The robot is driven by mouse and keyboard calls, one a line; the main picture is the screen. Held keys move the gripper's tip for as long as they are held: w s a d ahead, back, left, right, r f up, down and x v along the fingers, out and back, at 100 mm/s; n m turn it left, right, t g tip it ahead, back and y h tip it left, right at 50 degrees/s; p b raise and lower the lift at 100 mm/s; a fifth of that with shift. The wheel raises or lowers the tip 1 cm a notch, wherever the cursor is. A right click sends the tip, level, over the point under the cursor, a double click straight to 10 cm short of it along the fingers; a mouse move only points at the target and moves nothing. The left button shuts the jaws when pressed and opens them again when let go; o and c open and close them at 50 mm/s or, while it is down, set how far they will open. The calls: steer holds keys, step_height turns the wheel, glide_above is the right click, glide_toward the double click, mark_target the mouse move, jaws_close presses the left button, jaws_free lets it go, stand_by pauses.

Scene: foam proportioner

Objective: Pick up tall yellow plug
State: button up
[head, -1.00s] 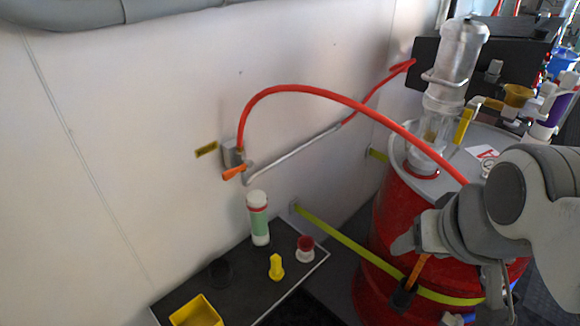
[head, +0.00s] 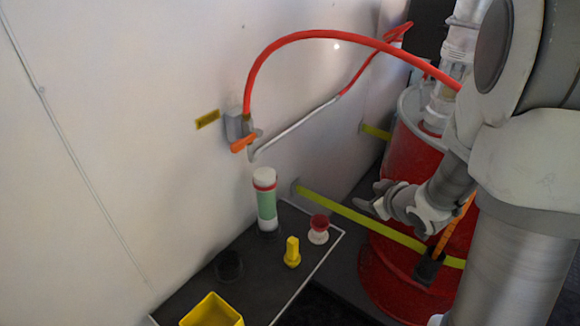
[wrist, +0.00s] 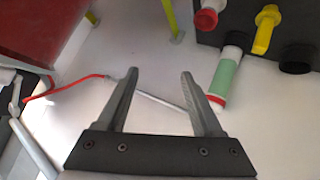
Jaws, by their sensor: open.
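The tall yellow plug (head: 292,252) stands upright on the dark tabletop (head: 262,262), between a red and white cap and a black round cup. It also shows at the top right of the wrist view (wrist: 267,28), beyond the fingertips. My gripper (head: 366,203) is up and to the right of the plug in the head view, in front of the red drum. In the wrist view both fingers of my gripper (wrist: 158,75) are spread apart with nothing between them.
A green and white cylinder (head: 265,200) stands behind the plug. The red and white cap (head: 319,230), black cup (head: 229,265) and yellow bin (head: 212,312) are close by. A red hose (head: 310,34) arches above. The red drum (head: 400,250) with a yellow-green strap stands right.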

steer(key=s+a+f+n+g+y+b, duration=0.1)
steer(key=s+a+f+n+y+b, duration=0.2)
steer(key=f, duration=0.9)
steer(key=g+y+b, duration=0.1)
steer(key=y+b, duration=0.1)
steer(key=y, duration=0.3)
glide_toward(296, 252)
steer(key=shift+y, duration=0.3)
steer(key=b+x, duration=0.3)
steer(key=x, duration=0.5)
steer(key=shift+w+a+f, duration=0.1)
steer(key=shift+w+f, duration=0.05)
steer(key=shift+f, duration=0.15)
steer(key=b+x, duration=0.2)
steer(key=x, duration=0.3)
steer(key=shift+f, duration=0.1)
steer(key=shift+w+a, duration=0.25)
steer(key=shift+w, duration=0.15)
jaws_close()
